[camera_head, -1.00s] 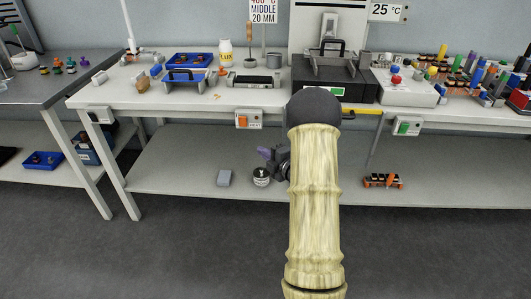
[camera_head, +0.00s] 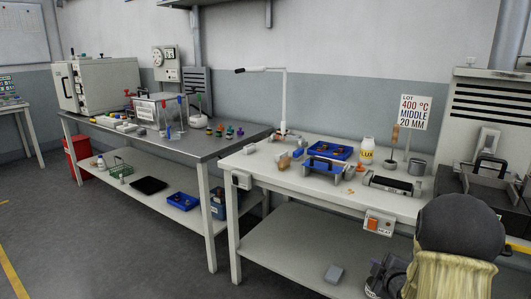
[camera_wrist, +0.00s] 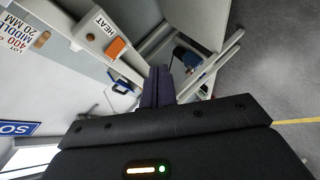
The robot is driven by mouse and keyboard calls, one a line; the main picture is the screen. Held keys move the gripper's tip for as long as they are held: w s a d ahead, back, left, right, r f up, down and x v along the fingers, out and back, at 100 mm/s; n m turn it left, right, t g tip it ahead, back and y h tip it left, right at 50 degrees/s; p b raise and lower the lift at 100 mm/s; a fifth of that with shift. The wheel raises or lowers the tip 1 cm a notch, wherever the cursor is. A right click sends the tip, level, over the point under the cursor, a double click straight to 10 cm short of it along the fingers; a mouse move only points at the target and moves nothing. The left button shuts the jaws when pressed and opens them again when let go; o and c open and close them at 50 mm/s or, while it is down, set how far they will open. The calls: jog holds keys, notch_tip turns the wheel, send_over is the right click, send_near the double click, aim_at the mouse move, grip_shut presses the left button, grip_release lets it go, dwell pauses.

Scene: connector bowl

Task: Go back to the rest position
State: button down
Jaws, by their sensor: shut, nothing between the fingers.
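My gripper (camera_wrist: 157,88) shows in the wrist view with its two dark purple fingers together and nothing between them. In the head view my arm fills the lower right corner, and only a dark part of my gripper shows beside it, low in the picture. The gripper is in the air in front of the white workbench (camera_head: 236,165). The wrist view is tilted and shows the bench front with the orange HEAT switch box (camera_wrist: 115,46) beyond the fingers. No contact with the bench shows.
On the white bench are a blue tray (camera_head: 343,154), a LUX bottle (camera_head: 367,150) and a desk lamp (camera_head: 284,105). A dark-topped bench (camera_head: 195,151) stands to the left. The floor at left front is clear.

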jog(key=s+a+m+g, duration=0.5)
jog(key=s+a+m, duration=0.3)
jog(key=s, duration=0.4)
jog(key=s+a+m+g, duration=0.55)
jog(key=s+a, duration=0.45)
jog(key=s, duration=0.2)
notch_tip(320, 180, up, 31)
jog(key=p, duration=3)
jog(key=shift+s+d, duration=0.15)
jog(key=shift+s, duration=0.1)
